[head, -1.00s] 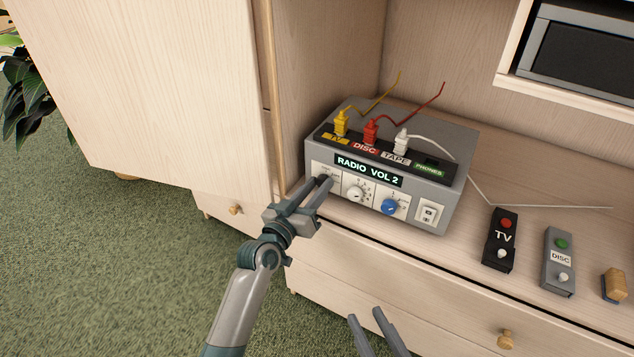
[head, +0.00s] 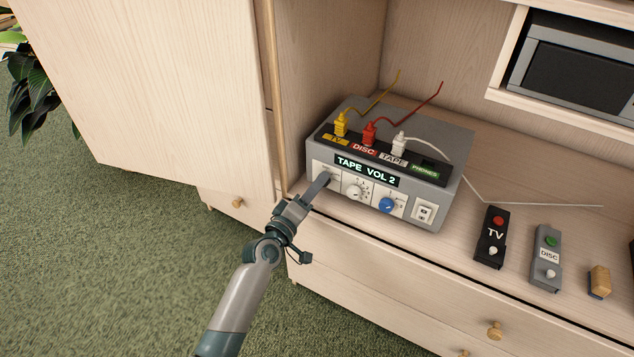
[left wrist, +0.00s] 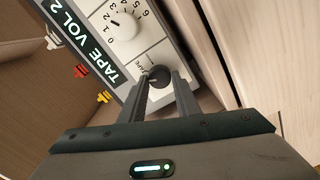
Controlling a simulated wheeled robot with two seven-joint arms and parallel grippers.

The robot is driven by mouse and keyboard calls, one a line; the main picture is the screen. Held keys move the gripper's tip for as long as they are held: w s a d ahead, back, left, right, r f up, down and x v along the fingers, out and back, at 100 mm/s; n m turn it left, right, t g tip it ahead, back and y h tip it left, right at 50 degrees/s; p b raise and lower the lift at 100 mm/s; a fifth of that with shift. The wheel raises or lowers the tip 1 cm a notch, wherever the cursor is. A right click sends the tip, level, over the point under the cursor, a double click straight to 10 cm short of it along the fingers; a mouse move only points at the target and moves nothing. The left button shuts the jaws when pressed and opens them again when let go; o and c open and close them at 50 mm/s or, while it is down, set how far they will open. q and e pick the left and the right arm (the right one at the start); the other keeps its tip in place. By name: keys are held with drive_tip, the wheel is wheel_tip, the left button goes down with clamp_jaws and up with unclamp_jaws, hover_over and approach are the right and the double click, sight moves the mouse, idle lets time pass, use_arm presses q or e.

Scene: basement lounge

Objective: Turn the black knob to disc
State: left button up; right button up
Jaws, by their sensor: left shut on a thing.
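The grey audio box (head: 455,145) stands on the cabinet shelf, and its display (head: 367,172) reads "TAPE VOL 2". My right gripper is out of view.
A white knob (head: 354,191), a blue knob (head: 387,205) and a white switch (head: 424,212) sit right of my gripper. Yellow, red and white plugs stand on top. A tall cabinet side stands close left.

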use_arm(q)
drive_tip(key=n+p, duration=0.1)
drive_tip(key=n, duration=0.4)
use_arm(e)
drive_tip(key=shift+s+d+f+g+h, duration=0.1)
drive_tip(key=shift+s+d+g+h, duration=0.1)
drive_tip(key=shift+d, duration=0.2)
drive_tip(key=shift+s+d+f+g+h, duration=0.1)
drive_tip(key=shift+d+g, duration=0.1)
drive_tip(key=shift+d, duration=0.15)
use_arm(q)
drive_tip(key=o, duration=1)
drive_tip(key=v, duration=1.7)
drive_tip(key=shift+s+a+f+p, duration=0.1)
drive_tip(key=shift+s+f+p, duration=0.05)
drive_tip(key=shift+p, duration=0.15)
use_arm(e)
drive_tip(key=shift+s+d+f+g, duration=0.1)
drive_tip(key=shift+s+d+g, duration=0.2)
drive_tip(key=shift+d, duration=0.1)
